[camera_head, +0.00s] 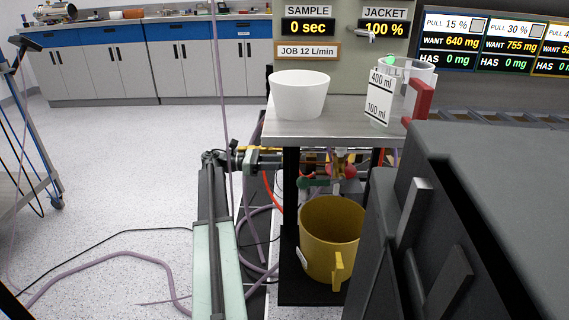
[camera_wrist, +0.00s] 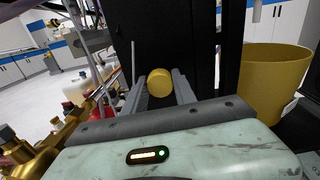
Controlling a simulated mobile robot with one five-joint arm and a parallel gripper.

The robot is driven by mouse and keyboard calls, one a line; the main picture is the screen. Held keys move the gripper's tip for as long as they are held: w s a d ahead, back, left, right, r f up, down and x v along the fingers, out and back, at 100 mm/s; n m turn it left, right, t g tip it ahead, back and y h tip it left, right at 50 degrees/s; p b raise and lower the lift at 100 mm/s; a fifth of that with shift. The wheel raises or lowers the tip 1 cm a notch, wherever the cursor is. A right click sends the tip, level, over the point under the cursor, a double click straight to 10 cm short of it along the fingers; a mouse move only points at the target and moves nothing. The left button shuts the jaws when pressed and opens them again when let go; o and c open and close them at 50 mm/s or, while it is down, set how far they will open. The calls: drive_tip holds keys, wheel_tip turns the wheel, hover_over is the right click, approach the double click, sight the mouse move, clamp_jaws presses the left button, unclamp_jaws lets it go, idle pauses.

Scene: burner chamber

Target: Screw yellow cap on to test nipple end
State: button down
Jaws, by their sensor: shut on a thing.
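My gripper (camera_wrist: 160,88) is shut on a round yellow cap (camera_wrist: 160,82), held between the fingertips with its flat face toward the wrist camera. In the head view my gripper (camera_head: 272,160) is at the end of the arm, just under the grey shelf, among pipe fittings. The cap cannot be made out there. Brass pipework (camera_wrist: 45,148) runs along the lower left of the wrist view, beside my gripper. I cannot tell which part is the test nipple end. A dark panel stands behind the cap.
A yellow mug (camera_head: 330,238) stands on a black lower shelf (camera_head: 310,291), right of my gripper. A white bowl (camera_head: 299,94) and a measuring jug (camera_head: 380,98) with a red handle stand on the grey shelf (camera_head: 338,133). A red fitting (camera_head: 342,171) and hoses crowd the space beneath.

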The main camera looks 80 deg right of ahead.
drive_tip(key=shift+m, duration=1.2)
drive_tip(key=c, duration=0.9)
unclamp_jaws()
drive_tip(key=shift+m, duration=0.4)
drive_tip(key=n, duration=0.4)
drive_tip(key=w+n, duration=0.1)
drive_tip(key=n, duration=0.3)
drive_tip(key=w+n, duration=0.1)
drive_tip(key=n, duration=0.3)
drive_tip(key=shift+w+a, duration=0.15)
drive_tip(key=shift+w, duration=0.05)
